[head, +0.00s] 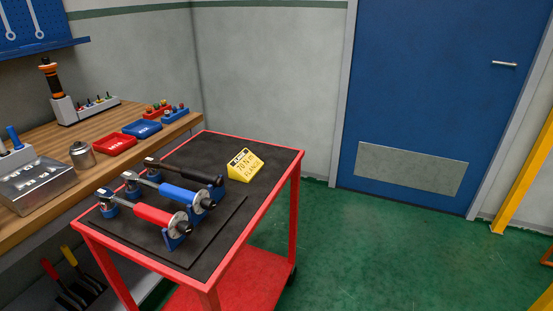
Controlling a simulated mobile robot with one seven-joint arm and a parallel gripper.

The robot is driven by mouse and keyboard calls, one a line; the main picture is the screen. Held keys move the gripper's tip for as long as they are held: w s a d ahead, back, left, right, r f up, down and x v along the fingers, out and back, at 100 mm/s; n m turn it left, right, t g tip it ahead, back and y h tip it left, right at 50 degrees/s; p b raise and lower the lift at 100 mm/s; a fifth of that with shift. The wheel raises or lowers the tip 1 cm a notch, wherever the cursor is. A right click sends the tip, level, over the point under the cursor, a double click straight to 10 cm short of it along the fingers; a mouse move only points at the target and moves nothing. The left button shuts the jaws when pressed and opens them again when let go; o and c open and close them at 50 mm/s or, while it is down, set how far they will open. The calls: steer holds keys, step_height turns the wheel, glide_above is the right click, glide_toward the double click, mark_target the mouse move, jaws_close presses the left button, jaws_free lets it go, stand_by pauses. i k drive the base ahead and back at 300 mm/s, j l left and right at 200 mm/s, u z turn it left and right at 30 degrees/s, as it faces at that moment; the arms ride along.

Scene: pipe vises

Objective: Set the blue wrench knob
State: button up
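The wrench with the blue handle (180,193) lies on the red cart, between a red-handled wrench (152,214) and a black-handled wrench (188,173). Its dark end knob (208,203) points to the right, toward the front of the cart. Each wrench rests on blue supports at both ends. The knob's setting is too small to read. A yellow block (245,166) with black writing, which seems to read 70 N·m, stands behind the wrenches on the cart. My gripper is not in view.
The red cart (222,278) has a dark mat top with bare room around the yellow block. A wooden workbench (60,187) with trays and tools runs along the left. Green floor (400,250) is open to the right, before a blue door (440,90).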

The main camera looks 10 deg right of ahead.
mark_target(207, 204)
steer(key=i+l+z, duration=0.1)
steer(key=l+z, duration=0.15)
steer(key=l, duration=1.05)
